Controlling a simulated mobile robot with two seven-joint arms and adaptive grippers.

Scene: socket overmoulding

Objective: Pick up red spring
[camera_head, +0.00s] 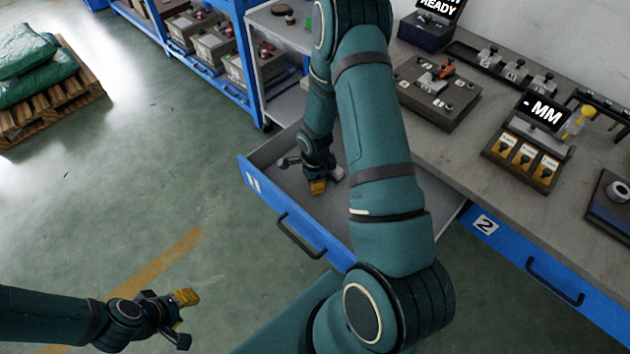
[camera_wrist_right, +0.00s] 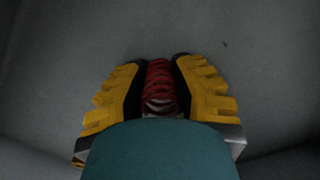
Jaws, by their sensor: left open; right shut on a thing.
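The red spring (camera_wrist_right: 159,85) is between the two yellow-and-black fingers of my right gripper (camera_wrist_right: 159,88) in the right wrist view, and both fingers touch its sides. In the head view my right gripper (camera_head: 318,186) is low inside the open drawer (camera_head: 268,255), and the spring cannot be made out there. My left gripper (camera_head: 186,318) is open and empty above the green floor at the lower left, well away from the drawer.
The workbench (camera_head: 470,160) stands right of my right arm, with a fixture block (camera_head: 437,92) and a display unit (camera_head: 530,140) on it. A closed drawer (camera_head: 530,270) is at the right. A blue shelf (camera_head: 205,70) with bins stands behind.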

